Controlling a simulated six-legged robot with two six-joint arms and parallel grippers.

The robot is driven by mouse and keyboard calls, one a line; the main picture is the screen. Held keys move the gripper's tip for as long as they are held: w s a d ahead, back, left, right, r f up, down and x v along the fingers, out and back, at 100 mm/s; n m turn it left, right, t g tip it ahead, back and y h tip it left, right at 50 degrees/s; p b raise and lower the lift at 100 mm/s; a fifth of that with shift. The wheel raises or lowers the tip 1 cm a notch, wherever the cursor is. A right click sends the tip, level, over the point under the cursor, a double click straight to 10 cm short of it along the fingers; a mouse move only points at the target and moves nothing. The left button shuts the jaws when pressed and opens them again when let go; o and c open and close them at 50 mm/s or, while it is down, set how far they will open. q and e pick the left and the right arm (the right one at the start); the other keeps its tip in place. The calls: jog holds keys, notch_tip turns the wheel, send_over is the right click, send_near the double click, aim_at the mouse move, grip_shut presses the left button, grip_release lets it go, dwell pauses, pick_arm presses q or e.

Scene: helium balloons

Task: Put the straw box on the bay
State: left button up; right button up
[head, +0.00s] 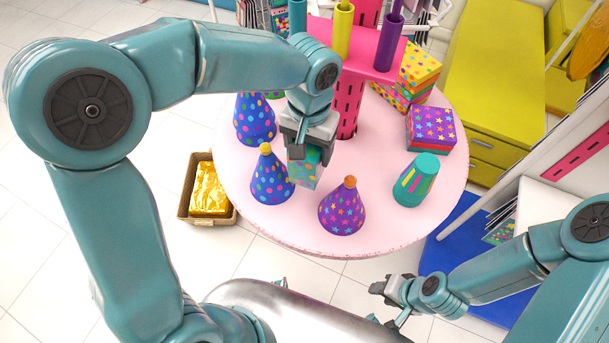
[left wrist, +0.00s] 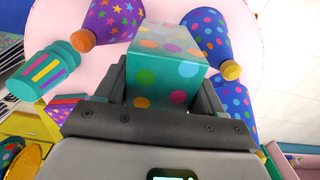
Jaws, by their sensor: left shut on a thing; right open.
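A teal box with coloured dots (head: 305,172), which I take to be the straw box, is between the fingers of my left gripper (head: 307,150). The gripper is shut on it from above, over the round pink table (head: 285,228). I cannot tell whether the box's bottom touches the table. The left wrist view shows the box's dotted side and top (left wrist: 165,78) between the fingers. My right gripper (head: 385,290) is open and empty, low and beyond the table's near edge. I cannot tell which surface is the bay.
Dotted blue hats (head: 270,180) and a purple starred hat (head: 341,210) stand close around the held box. A striped teal cup (head: 415,182) and purple starred box (head: 431,129) stand right. A pink stand with tubes (head: 348,88) rises behind. A bin (head: 184,210) is on the floor.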

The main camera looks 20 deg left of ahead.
pick_arm(q)
jog(key=f, duration=1.1)
jog(key=shift+s+f+b, duration=0.3)
jog(key=shift+f, duration=0.05)
jog(key=shift+w+f, duration=0.15)
jog(key=shift+f, duration=0.15)
jog(key=shift+f, duration=0.1)
jog(key=o, duration=0.9)
jog(key=shift+c, duration=0.2)
